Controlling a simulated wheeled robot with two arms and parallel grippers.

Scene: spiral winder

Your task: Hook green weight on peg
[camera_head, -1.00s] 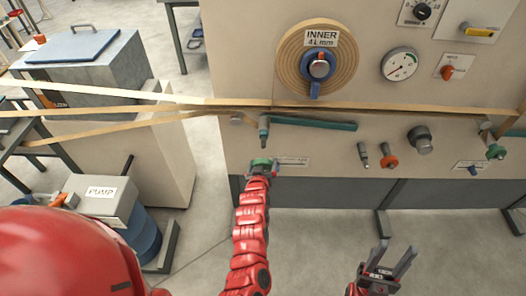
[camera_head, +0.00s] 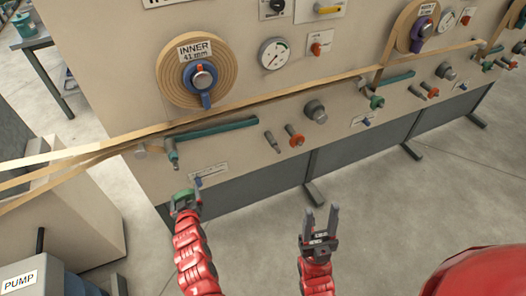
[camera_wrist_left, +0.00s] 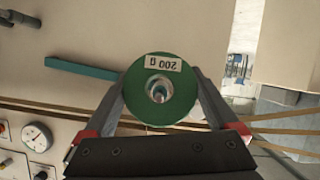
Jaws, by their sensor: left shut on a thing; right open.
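The green weight (camera_head: 184,195) is a round disc held at the front of the winder, below the inner station. It also shows in the left wrist view (camera_wrist_left: 136,98) with an upside-down "200 g" label and a metallic centre. My left gripper (camera_head: 186,204) is shut on its sides. A grey-tipped peg (camera_head: 172,153) hangs down from the left end of the teal lever (camera_head: 215,129), just above the weight and apart from it in the head view. A small blue peg (camera_head: 198,182) shows just right of the weight. My right gripper (camera_head: 320,222) is open and empty.
The beige winder panel carries the inner spool (camera_head: 165,75), a gauge (camera_head: 272,54), an orange knob (camera_head: 295,136) and a grey knob (camera_head: 316,112). Tan strips (camera_head: 75,154) run across it. A second station has another green piece (camera_head: 376,102). The floor in front is open.

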